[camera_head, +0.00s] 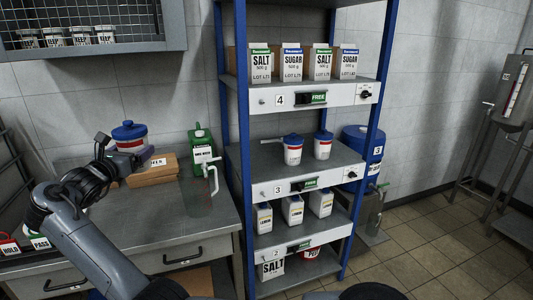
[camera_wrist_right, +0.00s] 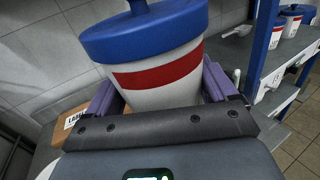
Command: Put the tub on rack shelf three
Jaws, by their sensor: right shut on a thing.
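The tub (camera_head: 128,136) is white with a red band and a blue knobbed lid. In the head view it is above the left bench, near a cardboard box. My right gripper (camera_wrist_right: 158,95) is shut on the tub, with purple fingers on either side of its body in the right wrist view. The tub (camera_wrist_right: 160,60) looks slightly tilted in that picture. Rack shelf three (camera_head: 262,162) carries a front plate marked 3. My left gripper is not in view.
The rack's blue front-left post (camera_head: 241,130) stands between the bench and shelf three. Shelf four (camera_head: 300,95) above holds salt and sugar cartons. A blue drum (camera_head: 362,140) is right of the rack.

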